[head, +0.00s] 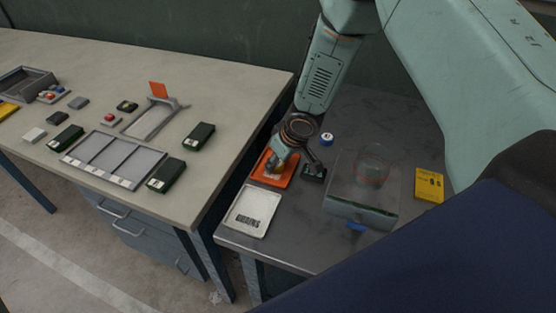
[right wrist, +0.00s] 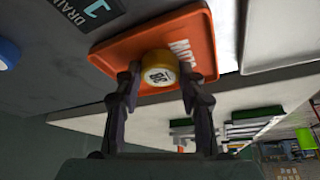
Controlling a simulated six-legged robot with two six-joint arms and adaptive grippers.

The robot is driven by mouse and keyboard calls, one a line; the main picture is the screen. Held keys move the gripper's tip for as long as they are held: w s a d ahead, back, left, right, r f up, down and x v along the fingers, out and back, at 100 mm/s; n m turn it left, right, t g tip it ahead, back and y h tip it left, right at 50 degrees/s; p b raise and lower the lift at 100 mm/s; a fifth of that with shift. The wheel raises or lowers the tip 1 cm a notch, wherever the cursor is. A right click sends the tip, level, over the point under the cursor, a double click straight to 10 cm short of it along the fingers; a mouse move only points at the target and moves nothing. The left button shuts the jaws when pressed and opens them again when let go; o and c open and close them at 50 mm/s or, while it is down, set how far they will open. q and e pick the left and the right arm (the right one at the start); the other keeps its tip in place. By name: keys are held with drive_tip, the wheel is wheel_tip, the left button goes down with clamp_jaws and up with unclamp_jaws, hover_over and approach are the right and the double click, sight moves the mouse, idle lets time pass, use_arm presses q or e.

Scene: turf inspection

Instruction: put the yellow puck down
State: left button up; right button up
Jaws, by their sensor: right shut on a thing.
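The yellow puck (right wrist: 158,68), with a pale face and dark print on it, sits between the two fingers of my right gripper (right wrist: 160,82) in the right wrist view. The gripper is shut on it. The orange tray (right wrist: 118,50) is right at the puck; I cannot tell whether the puck touches its floor. In the head view my right gripper (head: 277,166) reaches down over the orange tray (head: 286,180) and mostly hides the puck. My left gripper is not in view.
On the dark table, a white tray (head: 244,221) lies in front of the orange one. A blue-and-white round piece (head: 327,139), a black item (head: 314,171), a clear box (head: 345,185) and a yellow card (head: 429,185) lie to the right. A cluttered pale bench (head: 215,90) stands left.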

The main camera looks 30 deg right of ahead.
drive_tip(key=o, duration=1)
drive_tip(key=shift+w+d+f, duration=0.1)
drive_tip(key=shift+w+f, duration=0.05)
drive_tip(key=shift+o, duration=0.2)
drive_tip(key=shift+r, duration=0.4)
drive_tip(key=b+v, duration=0.2)
drive_tip(key=v, duration=1)
drive_tip(key=shift+f, duration=0.15)
